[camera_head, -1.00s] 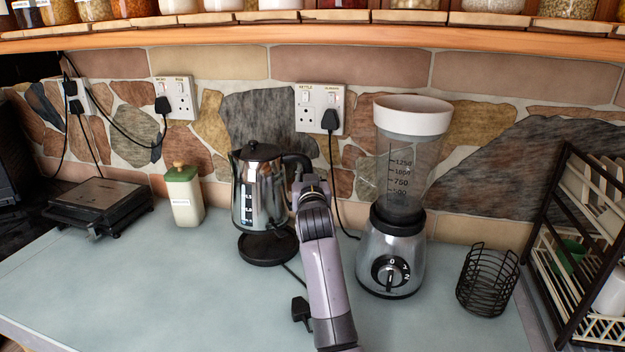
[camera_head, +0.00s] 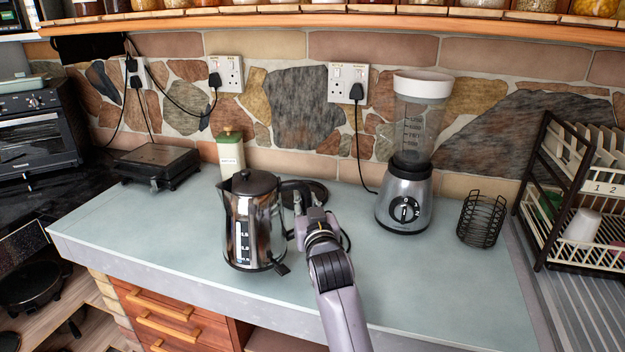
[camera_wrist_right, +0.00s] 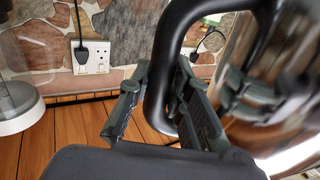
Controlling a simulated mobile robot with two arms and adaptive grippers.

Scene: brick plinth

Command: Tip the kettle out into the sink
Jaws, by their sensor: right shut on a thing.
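The shiny metal kettle (camera_head: 250,222) with a black lid is upright, off its round black base (camera_head: 316,188), toward the front of the counter. My right gripper (camera_head: 303,222) is shut on the kettle's black handle, on the kettle's right side. In the right wrist view the black handle (camera_wrist_right: 160,75) passes between the fingers, and the blurred kettle body (camera_wrist_right: 285,90) fills the right side. The sink bowl is not in view; a ribbed metal draining surface (camera_head: 575,300) shows at the lower right. My left gripper is not in view.
A blender (camera_head: 405,185), a black wire basket (camera_head: 481,222) and a dish rack (camera_head: 545,200) stand to the right. A green-lidded canister (camera_head: 231,155) and a flat grill (camera_head: 157,165) are behind left. The front right counter (camera_head: 430,285) is clear.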

